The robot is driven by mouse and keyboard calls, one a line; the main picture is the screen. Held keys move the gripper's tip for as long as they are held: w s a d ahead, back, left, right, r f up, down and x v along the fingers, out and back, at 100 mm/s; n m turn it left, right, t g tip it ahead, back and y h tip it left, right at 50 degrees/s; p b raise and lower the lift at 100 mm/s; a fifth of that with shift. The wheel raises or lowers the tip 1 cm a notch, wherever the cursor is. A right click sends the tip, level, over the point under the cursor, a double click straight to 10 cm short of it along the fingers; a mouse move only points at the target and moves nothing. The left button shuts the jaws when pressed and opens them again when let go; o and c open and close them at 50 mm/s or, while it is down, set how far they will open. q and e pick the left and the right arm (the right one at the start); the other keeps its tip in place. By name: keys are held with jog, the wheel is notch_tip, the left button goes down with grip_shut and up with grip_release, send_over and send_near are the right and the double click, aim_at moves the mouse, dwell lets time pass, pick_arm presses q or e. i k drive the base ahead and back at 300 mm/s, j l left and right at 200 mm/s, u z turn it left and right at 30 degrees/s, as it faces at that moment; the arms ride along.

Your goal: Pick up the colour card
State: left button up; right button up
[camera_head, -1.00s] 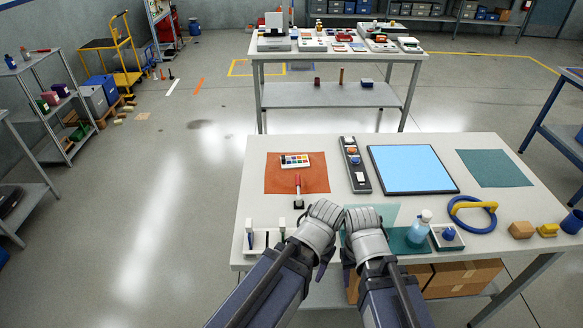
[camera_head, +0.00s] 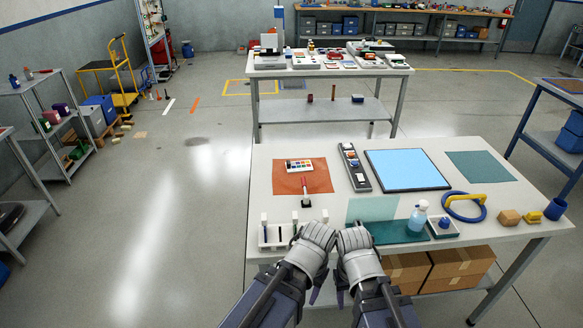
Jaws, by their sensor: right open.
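The colour card (camera_head: 299,166), white with several coloured patches, lies flat on the orange mat (camera_head: 318,181) at the back left of the near table. My left gripper (camera_head: 318,232) and right gripper (camera_head: 352,236) are side by side at the table's front edge, well in front of the card and apart from it. The right gripper is open, with nothing seen in it. The left gripper's fingers are too hidden to tell whether they are open.
A white holder (camera_head: 272,236) is left of my grippers. A spray bottle (camera_head: 418,215), a blue ring (camera_head: 464,207) and a blue-screened panel (camera_head: 405,170) are to the right.

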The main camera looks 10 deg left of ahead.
aim_at(301, 166)
jog(key=j+z, duration=0.2)
jog(key=j, duration=0.5)
jog(key=j+z, duration=0.2)
jog(key=j, duration=0.5)
jog(key=k+j+z, duration=0.2)
jog(key=j, duration=0.5)
jog(key=i+j+z, duration=0.1)
jog(key=j+z, duration=0.25)
jog(key=j, duration=0.4)
jog(key=j+z, duration=0.3)
jog(key=j, duration=0.45)
jog(key=i+j+z, duration=0.25)
jog(key=i+j, duration=0.2)
jog(key=i+j+z, duration=0.25)
jog(key=i+j, duration=0.15)
jog(key=j, duration=0.1)
